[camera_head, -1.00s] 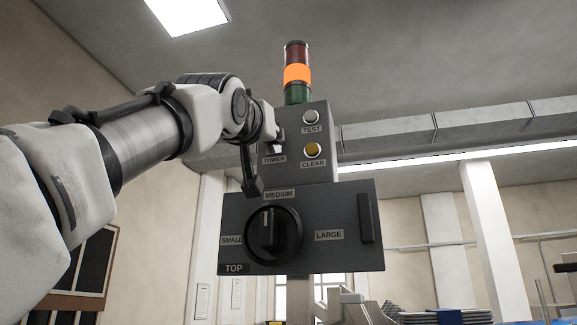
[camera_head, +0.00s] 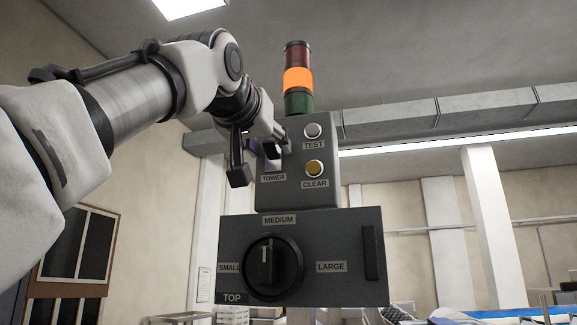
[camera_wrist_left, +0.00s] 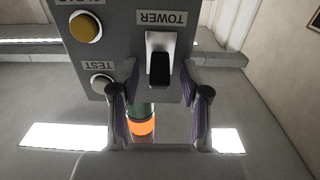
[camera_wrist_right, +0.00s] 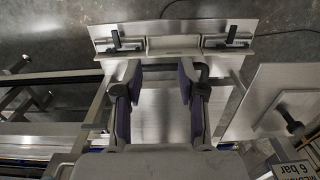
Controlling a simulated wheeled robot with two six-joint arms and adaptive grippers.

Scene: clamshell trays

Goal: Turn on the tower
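The grey control box carries a TOWER label (camera_head: 273,178). Above the label is the tower switch, mostly hidden by my left gripper (camera_head: 256,162) in the head view. In the left wrist view the switch (camera_wrist_left: 160,67) is a black lever on a white plate. The light tower (camera_head: 298,78) has red, orange and green segments; the orange one is lit. My right gripper (camera_wrist_right: 158,100) is open and empty in the right wrist view.
A TEST button (camera_head: 313,131) and a yellow CLEAR button (camera_head: 315,168) sit right of the switch. Below is a panel with a black rotary knob (camera_head: 272,266). Under my right gripper lies a metal plate (camera_wrist_right: 160,118) with toggle clamps at its far edge.

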